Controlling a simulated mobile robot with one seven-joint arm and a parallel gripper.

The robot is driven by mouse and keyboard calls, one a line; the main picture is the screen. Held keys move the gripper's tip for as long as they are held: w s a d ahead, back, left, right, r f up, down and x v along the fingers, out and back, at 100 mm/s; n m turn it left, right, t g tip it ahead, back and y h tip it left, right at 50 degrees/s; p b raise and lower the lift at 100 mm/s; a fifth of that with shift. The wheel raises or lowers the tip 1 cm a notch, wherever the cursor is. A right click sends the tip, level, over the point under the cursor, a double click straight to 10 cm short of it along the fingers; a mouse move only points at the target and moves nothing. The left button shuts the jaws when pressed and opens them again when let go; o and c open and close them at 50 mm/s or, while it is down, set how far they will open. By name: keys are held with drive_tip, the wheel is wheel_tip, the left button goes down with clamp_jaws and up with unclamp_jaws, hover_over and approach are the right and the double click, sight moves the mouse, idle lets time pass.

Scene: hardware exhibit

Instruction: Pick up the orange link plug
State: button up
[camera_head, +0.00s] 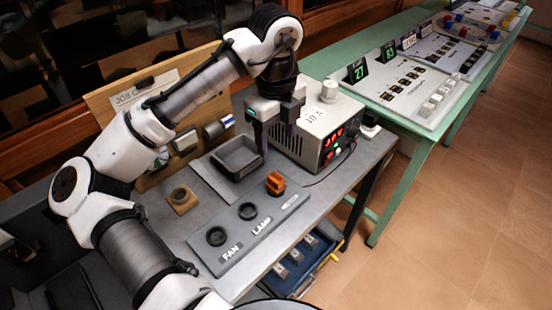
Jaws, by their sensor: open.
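The orange link plug (276,183) stands upright on the right part of a grey panel (232,250) on the metal bench. My gripper (268,152) points down behind and a little above the plug, between a grey tray and the power supply. Its jaws are open and hold nothing. The fingers appear apart from the plug, though the exact gap cannot be told from this one view.
A power supply (322,132) with a red display stands close to the right of my gripper. An empty grey tray (239,155) is on the left. Two round sockets marked FAN (216,236) and LAMP (248,210) are on the panel. A wooden board (112,98) stands behind.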

sight(276, 177)
drive_tip(key=f, duration=0.8)
drive_tip(key=shift+w+f+p, duration=0.25)
drive_tip(key=shift+p, duration=0.1)
drive_tip(key=f, duration=0.2)
drive_tip(key=f+p, duration=0.1)
drive_tip(key=f, duration=0.1)
drive_tip(key=shift+s+a, duration=0.1)
drive_tip(key=shift+s, duration=0.25)
drive_tip(key=shift+f, duration=0.6)
drive_tip(key=c, duration=1.1)
drive_tip(key=shift+r, duration=0.1)
wheel_tip(276, 177, up, 20)
drive_tip(key=shift+b, duration=0.5)
